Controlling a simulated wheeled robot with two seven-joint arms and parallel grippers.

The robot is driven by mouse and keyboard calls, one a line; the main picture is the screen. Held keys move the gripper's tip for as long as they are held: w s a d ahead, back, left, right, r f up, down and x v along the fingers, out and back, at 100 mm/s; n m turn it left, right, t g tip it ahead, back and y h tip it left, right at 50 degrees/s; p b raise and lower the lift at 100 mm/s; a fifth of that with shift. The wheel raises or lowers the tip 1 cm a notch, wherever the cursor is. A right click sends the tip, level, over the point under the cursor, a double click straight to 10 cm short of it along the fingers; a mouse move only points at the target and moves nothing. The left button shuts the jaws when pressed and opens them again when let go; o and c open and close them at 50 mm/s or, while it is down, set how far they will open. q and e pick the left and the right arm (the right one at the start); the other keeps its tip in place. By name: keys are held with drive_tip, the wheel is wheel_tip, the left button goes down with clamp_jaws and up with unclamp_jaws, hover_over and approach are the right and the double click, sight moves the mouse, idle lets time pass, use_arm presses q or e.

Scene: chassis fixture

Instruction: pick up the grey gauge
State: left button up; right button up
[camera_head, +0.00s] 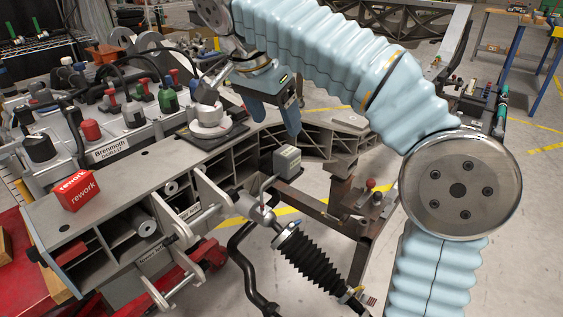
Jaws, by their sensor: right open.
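A small grey block-like thing, which I take for the grey gauge (287,161), stands near the right end of the chassis fixture (110,200), close to the middle of the picture. My right gripper (276,124) points down above it, a little to its left in the picture. Its blue fingers are apart, with nothing seen between them. A gap shows between the fingertips and the grey block. My left gripper is out of view.
A red "rework" box (75,191) sits on the fixture's left end. A round light-grey device (208,122) stands left of my gripper. Several coloured knobs line the machine behind. A black ribbed boot (315,263) and a red-knobbed lever (370,186) lie in front and right.

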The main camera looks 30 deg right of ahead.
hover_over(286, 151)
drive_tip(key=s+a, duration=0.1)
drive_tip(key=a, duration=0.1)
wheel_tip(286, 151, down, 5)
drive_tip(key=shift+d+r+b, duration=0.1)
drive_tip(key=shift+b, duration=0.35)
drive_tip(key=x, duration=0.5)
drive_tip(key=shift+w+d+f+b, duration=0.15)
drive_tip(key=shift+f+b, duration=0.15)
drive_tip(key=shift+f, duration=0.05)
drive_tip(key=shift+c, duration=0.3)
